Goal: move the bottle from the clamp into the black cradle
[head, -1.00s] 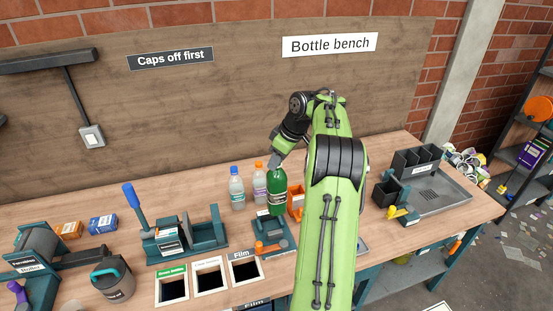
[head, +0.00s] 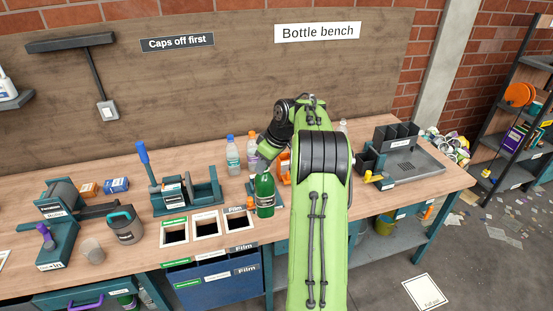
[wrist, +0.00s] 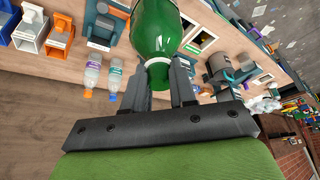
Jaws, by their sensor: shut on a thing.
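The green bottle (head: 265,196) hangs upright from my gripper (head: 263,168), clear of the clamp and in front of it, near the bench's front edge. In the wrist view the two fingers (wrist: 158,82) are shut around the neck of the bottle (wrist: 160,30), just at its white ring. The teal clamp with an orange handle (head: 250,203) is partly hidden behind the bottle; it also shows in the wrist view (wrist: 101,25). A black open-topped holder (head: 369,160) with a yellow lever, likely the cradle, stands to the right, past my arm.
Two capped bottles (head: 233,155) stand behind the clamp. An orange holder (head: 284,166) is partly hidden by my arm. A grey tray (head: 425,171) with a black divided caddy (head: 396,142) is at the right end. Bin openings (head: 206,223) line the front left.

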